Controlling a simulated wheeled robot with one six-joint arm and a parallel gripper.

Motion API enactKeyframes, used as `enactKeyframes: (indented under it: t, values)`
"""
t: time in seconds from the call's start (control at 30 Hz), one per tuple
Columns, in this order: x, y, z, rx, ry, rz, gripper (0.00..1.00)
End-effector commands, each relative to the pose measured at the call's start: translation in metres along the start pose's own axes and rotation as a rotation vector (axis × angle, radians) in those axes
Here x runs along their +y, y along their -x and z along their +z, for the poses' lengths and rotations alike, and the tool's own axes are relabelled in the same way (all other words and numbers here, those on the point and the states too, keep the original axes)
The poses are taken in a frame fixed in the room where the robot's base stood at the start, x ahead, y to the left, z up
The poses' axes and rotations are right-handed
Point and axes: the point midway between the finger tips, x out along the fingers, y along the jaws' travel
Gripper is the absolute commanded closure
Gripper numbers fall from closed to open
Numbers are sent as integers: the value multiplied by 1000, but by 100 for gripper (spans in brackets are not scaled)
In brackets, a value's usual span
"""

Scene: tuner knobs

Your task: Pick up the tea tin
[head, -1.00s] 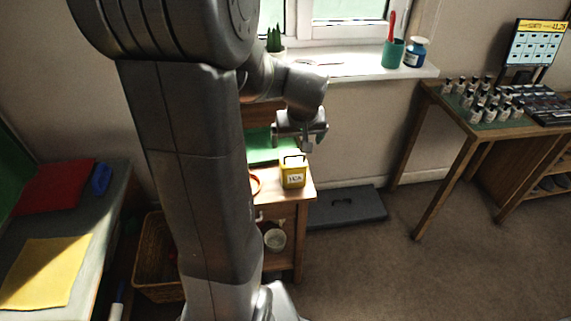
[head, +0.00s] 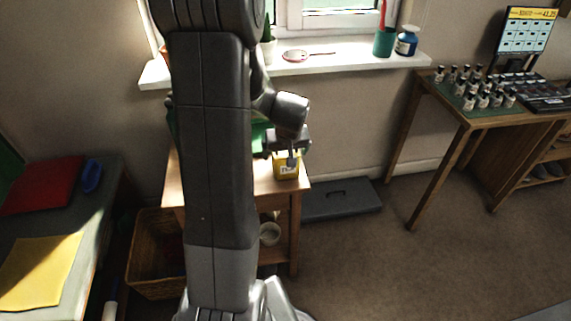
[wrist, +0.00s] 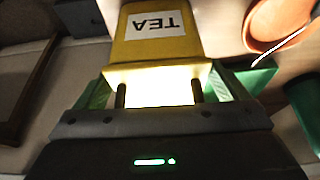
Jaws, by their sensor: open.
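The yellow tea tin (head: 284,171) stands on the wooden side table (head: 262,184), near its right front corner. In the wrist view the tin (wrist: 160,42) shows its white TEA label upside down. Two dark handle posts (wrist: 120,96) rise from its bright lid, toward my gripper. My gripper (head: 291,157) is right at the top of the tin in the head view. In the wrist view my gripper (wrist: 165,88) is open, with green finger pads on either side of the tin's top and handle. Whether a pad touches the tin I cannot tell.
An orange round dish (wrist: 278,22) lies close beside the tin. Something green (head: 258,134) lies behind on the table. The windowsill (head: 350,58) is above and behind. A grey case (head: 342,200) lies on the floor to the right, and a wicker basket (head: 153,262) stands left.

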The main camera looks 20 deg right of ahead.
Motion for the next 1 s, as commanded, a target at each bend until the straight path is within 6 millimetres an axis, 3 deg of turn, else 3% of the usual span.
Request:
enactKeyframes:
  t: [0.27, 0.53, 0.8, 1.0]
  values:
    - [0, -2, 0, 0, 0, 0, 8]
    - [0, -2, 0, 0, 0, 0, 61]
    - [0, 1, -2, 2, 0, 1, 62]
    - [0, 30, -14, 5, 1, 1, 62]
